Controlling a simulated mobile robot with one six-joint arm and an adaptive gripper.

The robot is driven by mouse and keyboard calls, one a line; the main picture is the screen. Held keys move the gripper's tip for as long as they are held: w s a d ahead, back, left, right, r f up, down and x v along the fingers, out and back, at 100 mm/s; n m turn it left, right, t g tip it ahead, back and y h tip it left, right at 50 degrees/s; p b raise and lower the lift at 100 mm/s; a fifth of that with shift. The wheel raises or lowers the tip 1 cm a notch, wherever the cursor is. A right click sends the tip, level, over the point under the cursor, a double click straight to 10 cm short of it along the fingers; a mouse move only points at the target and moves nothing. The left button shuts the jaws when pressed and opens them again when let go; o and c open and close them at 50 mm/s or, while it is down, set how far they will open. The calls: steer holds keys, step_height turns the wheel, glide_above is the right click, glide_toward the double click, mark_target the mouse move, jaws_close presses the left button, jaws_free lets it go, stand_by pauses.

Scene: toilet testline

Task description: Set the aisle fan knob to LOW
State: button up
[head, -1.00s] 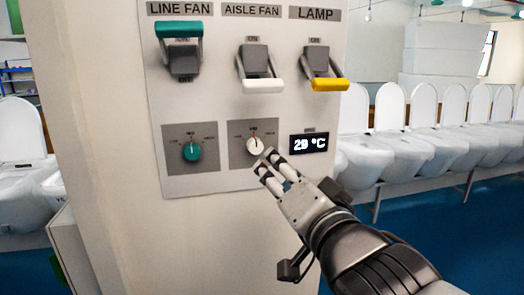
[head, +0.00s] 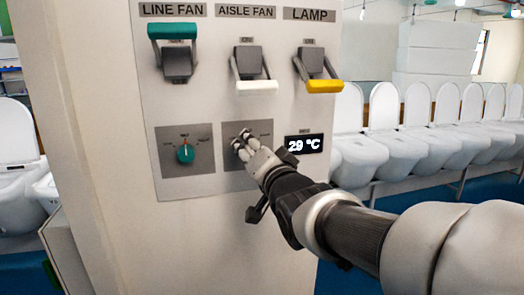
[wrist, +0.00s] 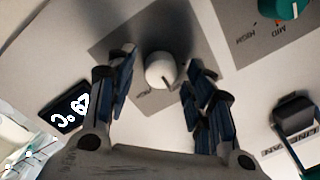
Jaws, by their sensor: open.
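The aisle fan knob (wrist: 161,69) is a white round knob on a grey plate, seen in the wrist view between my gripper's two fingers. My gripper (wrist: 158,88) is open, with one finger on each side of the knob and a visible gap to both. In the head view my gripper (head: 242,142) covers the knob, and only part of its grey plate (head: 234,183) shows. The knob's pointer setting cannot be read clearly. The AISLE FAN label (head: 249,12) is above, over a switch with a white handle (head: 256,87) in the lowered position.
The teal line fan knob (head: 185,154) is to the left, below a raised teal handle (head: 173,31). A yellow lamp handle (head: 325,87) is lowered at the right. The display (head: 304,145) reads 29 °C. White toilets (head: 365,155) line the right side.

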steer(key=c, duration=1.1)
steer(key=shift+o, duration=0.2)
steer(key=shift+f+n+b, duration=0.1)
steer(key=shift+n+b, duration=0.2)
steer(key=shift+b, duration=0.05)
steer(key=shift+n+b, duration=0.9)
steer(key=shift+b, duration=0.05)
steer(key=n+b, duration=0.3)
steer(key=shift+a+n, duration=0.1)
steer(key=shift+n, duration=0.2)
steer(key=n+b, duration=0.4)
steer(key=n, duration=0.1)
steer(key=shift+n, duration=0.3)
